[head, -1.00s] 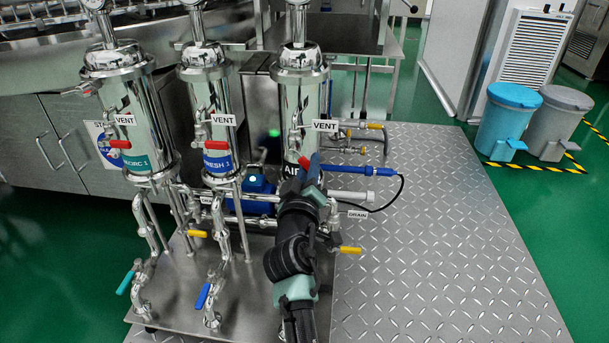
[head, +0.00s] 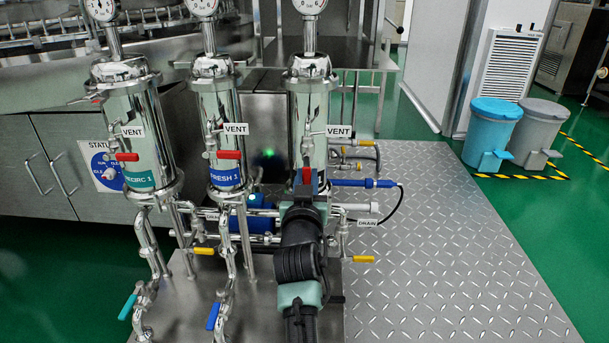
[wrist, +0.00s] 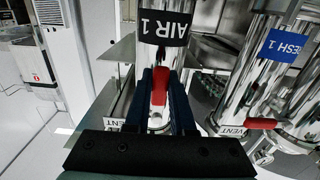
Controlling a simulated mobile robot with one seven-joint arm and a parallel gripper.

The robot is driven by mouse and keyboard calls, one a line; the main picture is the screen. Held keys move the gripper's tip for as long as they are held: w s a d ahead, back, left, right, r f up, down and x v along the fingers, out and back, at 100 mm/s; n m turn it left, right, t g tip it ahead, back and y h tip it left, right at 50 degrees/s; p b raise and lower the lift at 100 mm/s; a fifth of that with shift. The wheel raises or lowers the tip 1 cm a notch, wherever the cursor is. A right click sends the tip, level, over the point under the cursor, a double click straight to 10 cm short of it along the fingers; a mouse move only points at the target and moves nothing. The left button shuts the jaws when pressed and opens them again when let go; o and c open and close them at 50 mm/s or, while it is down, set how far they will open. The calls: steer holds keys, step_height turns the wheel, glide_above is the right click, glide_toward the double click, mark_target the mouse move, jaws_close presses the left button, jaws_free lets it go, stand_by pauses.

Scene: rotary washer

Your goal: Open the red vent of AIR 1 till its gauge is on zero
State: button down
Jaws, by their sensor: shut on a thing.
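The AIR 1 housing (head: 304,115) is the rightmost of the steel filter housings in the head view. Its label (wrist: 165,25) shows upside down in the wrist view. My gripper (head: 307,182) is in front of the lower part of the housing. In the wrist view its two dark blue fingers (wrist: 162,95) are shut on the red vent handle (wrist: 159,84), which lies lengthwise between them. The handle's pivot is mostly hidden. The AIR 1 gauge (head: 309,5) is cut by the top edge of the head view, and I cannot read its needle.
The FRESH 1 housing (head: 217,118) stands close on the left, with its red vent handle (head: 229,155) lying crosswise. The RECIRC 1 housing (head: 132,125) is further left. A yellow drain handle (head: 364,259) is right of my arm.

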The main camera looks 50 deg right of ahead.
steer(key=shift+w+r, duration=0.1)
steer(key=shift+r, duration=0.05)
stand_by(0.3)
steer(key=c, duration=0.8)
jaws_free()
steer(key=shift+o, duration=0.2)
steer(key=shift+a, duration=0.1)
steer(key=p+v, duration=0.3)
steer(key=v, duration=1)
steer(key=shift+p, duration=0.4)
